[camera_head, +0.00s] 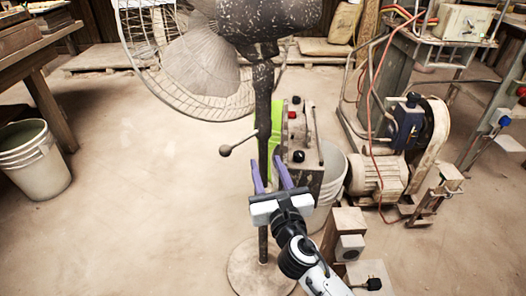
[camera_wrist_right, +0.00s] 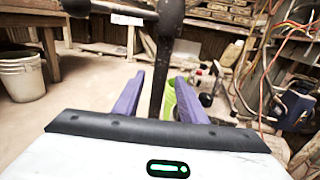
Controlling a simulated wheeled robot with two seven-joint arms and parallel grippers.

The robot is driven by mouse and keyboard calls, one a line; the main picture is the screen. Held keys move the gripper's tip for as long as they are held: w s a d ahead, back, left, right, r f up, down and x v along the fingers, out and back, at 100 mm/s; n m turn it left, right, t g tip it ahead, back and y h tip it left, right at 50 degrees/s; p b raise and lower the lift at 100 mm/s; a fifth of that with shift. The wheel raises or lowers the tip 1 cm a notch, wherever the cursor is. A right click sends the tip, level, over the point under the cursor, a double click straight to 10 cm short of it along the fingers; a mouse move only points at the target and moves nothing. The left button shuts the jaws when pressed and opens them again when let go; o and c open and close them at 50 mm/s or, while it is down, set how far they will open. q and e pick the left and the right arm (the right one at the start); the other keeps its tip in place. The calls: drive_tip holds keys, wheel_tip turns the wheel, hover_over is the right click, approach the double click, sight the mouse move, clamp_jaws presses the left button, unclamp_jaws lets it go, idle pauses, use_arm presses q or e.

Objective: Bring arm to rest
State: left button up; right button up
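My right gripper (camera_head: 267,164) has two purple fingers spread apart, with nothing held between them. It also shows in the right wrist view (camera_wrist_right: 161,98), fingers pointing away from the camera. The dark pole of a large fan (camera_head: 264,110) rises in line with the gap between the fingers; I cannot tell how close it is. Just beyond the right finger stands a dusty control box (camera_head: 297,135) with a red button and black knobs. A bright green strip (camera_head: 276,128) shows beside it. My left gripper is in neither view.
The fan's round base (camera_head: 245,272) stands on the floor below my gripper. A grey bucket (camera_head: 330,185) and a motor with a belt guard (camera_head: 380,178) crowd the right. Another bucket (camera_head: 35,165) stands at the left. The floor (camera_head: 130,190) between is clear.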

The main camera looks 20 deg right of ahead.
drive_tip(key=shift+s+a, duration=0.1)
drive_tip(key=shift+s, duration=0.85)
